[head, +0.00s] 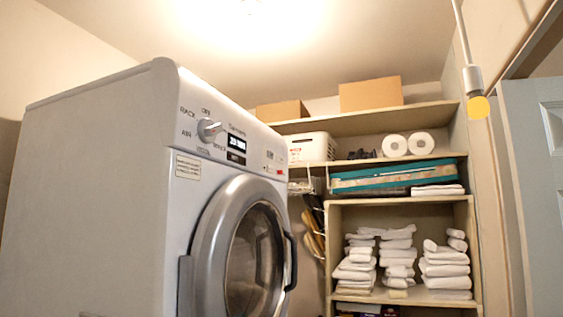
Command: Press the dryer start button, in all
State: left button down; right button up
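The dryer (110,190) is a white front-loading machine filling the left of the head view. Its round door (250,262) has a grey rim and dark glass and looks shut. The control panel above the door has a round knob (209,129), a dark display (236,142) with lit white characters, and small buttons toward its right end. One small red button (280,172) sits at the right end of the panel. Whether it is the start button cannot be read. Neither of my grippers is in view.
Wooden shelves (375,201) stand behind and right of the dryer. They hold folded white towels (446,268), paper rolls (421,143), a white basket (312,147) and cardboard boxes (371,94). A yellow-ended lamp (478,106) hangs at upper right. A grey door (537,190) stands at the right edge.

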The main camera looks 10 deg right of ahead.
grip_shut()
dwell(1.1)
